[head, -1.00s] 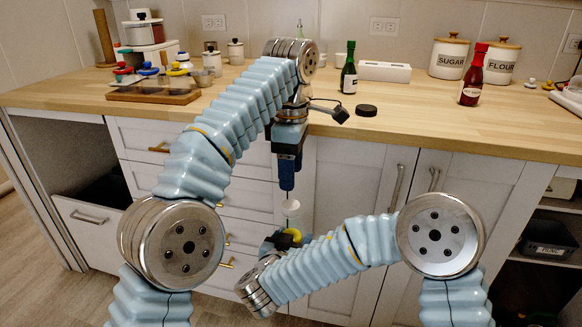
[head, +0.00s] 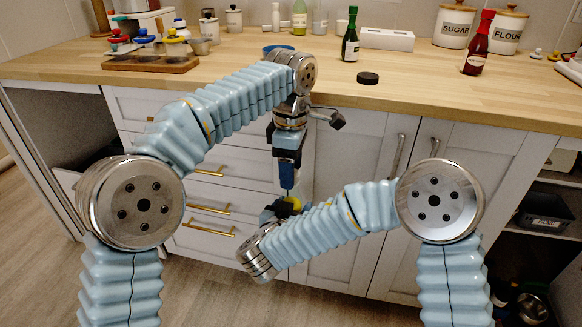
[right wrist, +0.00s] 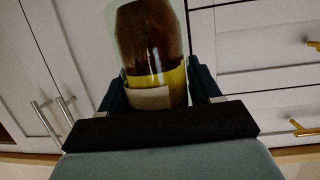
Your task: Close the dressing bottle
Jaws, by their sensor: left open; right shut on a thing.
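The dressing bottle (right wrist: 150,45) is clear, with a brown layer over a yellow one and a pale label. My right gripper (right wrist: 157,98) is shut on its lower part in the right wrist view; the bottle's top is cut off there. In the head view a yellow part of the bottle (head: 293,204) shows low in front of the drawers. My left gripper (head: 288,188) points down just above it and is open. Its fingertips sit close to the bottle's top, and I cannot tell whether they touch it. No cap is clearly visible at the bottle's top.
On the counter (head: 420,95) are a dark round disc (head: 368,78), a green bottle (head: 350,38), a red bottle (head: 479,45), a white box (head: 387,39) and a blue bowl (head: 279,49). Drawers and cabinet doors are close behind my grippers.

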